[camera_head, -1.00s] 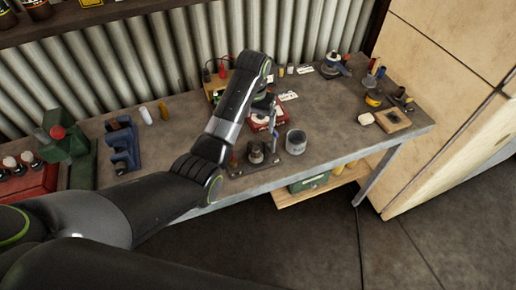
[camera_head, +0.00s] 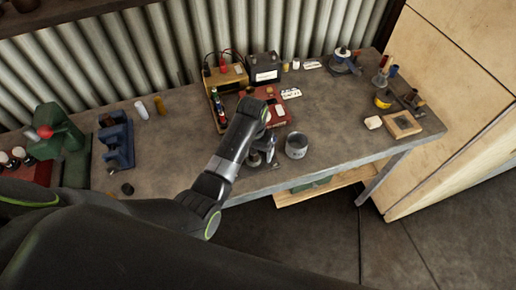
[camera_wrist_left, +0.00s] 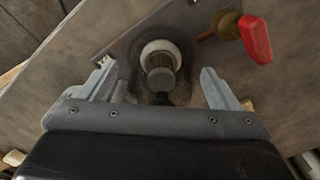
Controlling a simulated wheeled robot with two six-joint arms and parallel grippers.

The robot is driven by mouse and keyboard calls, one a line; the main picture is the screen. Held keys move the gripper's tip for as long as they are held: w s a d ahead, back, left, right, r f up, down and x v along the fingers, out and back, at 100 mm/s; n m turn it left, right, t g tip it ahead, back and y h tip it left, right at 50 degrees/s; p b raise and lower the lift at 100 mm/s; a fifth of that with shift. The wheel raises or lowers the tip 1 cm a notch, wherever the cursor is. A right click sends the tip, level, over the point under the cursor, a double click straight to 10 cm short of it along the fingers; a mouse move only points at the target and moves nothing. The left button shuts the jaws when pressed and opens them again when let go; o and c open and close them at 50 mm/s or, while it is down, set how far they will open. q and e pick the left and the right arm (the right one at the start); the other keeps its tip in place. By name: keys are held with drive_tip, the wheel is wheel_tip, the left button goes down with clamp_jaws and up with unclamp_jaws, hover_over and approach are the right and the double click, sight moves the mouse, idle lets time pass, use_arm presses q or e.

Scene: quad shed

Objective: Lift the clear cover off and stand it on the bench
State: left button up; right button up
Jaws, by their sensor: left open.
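My left gripper (camera_wrist_left: 160,88) is open in the left wrist view, its two grey fingers apart on either side of an upright round fitting (camera_wrist_left: 160,60) with a pale ring and darker middle. A faint see-through shape around this fitting looks like the clear cover (camera_wrist_left: 140,76); its outline is hard to make out. I see no finger closed on it. In the head view my left gripper (camera_head: 266,146) is low over the front of the bench (camera_head: 335,115), and my arm partly hides the fitting there. My right gripper is not in view.
A red handle on a brass stem (camera_wrist_left: 257,38) stands close by the right finger. In the head view a grey metal tin (camera_head: 297,146) stands just right of the gripper. A red case (camera_head: 278,118) and a black battery (camera_head: 263,68) are behind. Bare bench lies left, near the blue stand (camera_head: 117,143).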

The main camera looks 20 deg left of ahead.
use_arm(q)
drive_tip(key=shift+w+f, duration=0.1)
drive_tip(key=shift+f, duration=0.1)
drive_tip(key=shift+r, duration=0.1)
drive_tip(key=shift+s+a+r, duration=0.1)
drive_tip(key=shift+s+r, duration=0.05)
drive_tip(key=shift+s, duration=0.25)
drive_tip(key=c, duration=0.5)
drive_tip(key=shift+c, duration=1.2)
drive_tip(key=shift+w, duration=0.1)
drive_tip(key=shift+c, duration=1.5)
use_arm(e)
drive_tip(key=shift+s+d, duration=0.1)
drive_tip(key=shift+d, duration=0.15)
use_arm(q)
drive_tip(key=shift+c, duration=0.2)
